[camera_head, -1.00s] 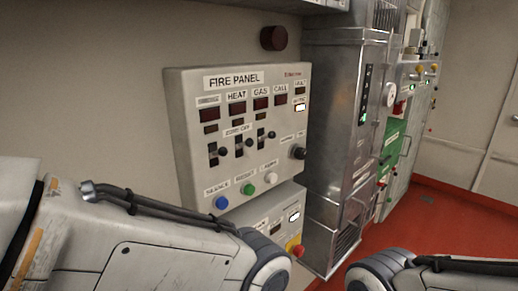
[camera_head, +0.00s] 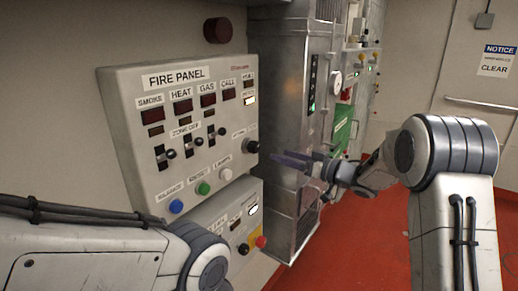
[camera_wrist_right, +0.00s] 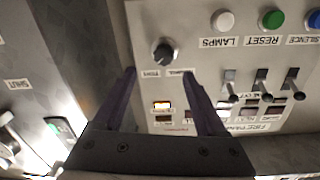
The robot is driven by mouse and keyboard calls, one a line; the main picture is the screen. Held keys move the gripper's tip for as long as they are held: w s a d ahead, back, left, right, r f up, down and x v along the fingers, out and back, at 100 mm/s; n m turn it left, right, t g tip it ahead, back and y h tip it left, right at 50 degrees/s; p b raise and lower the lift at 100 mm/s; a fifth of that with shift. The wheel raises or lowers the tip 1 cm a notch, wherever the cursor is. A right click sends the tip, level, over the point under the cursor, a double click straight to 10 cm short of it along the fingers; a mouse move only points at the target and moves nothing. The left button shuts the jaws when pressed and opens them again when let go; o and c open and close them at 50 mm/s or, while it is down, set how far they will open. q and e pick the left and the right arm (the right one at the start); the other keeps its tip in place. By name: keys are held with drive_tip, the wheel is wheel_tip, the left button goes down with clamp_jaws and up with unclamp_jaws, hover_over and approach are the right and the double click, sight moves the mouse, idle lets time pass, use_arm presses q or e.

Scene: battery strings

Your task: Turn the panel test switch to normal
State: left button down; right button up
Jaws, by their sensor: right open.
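The fire panel (camera_head: 127,105) is a pale box on the wall at the left of the head view. Its test switch is a black round knob (camera_head: 252,146) at the panel's right edge. In the right wrist view, the picture is upside down and the knob (camera_wrist_right: 163,54) lies just beyond the fingertips, with two small labels beside it. Its pointer position is hard to read. My right gripper (camera_head: 286,160) is open and empty, right of the knob and apart from it. Its two purple fingers (camera_wrist_right: 157,75) also show in the wrist view. My left gripper is out of frame.
Toggle switches (camera_head: 190,146) and blue, green and white buttons (camera_head: 203,188) sit left of the knob. A lower box (camera_head: 226,216) has a red button (camera_head: 260,242). A metal cabinet (camera_head: 296,100) stands close behind my right gripper. Red floor is open at right.

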sight(257, 149)
drive_tip(key=shift+y, duration=0.5)
drive_tip(key=p+x, duration=0.4)
drive_tip(key=x, duration=0.5)
drive_tip(key=shift+s+f, duration=0.1)
drive_tip(key=shift+a, duration=0.35)
drive_tip(key=shift+f, duration=0.1)
clamp_jaws()
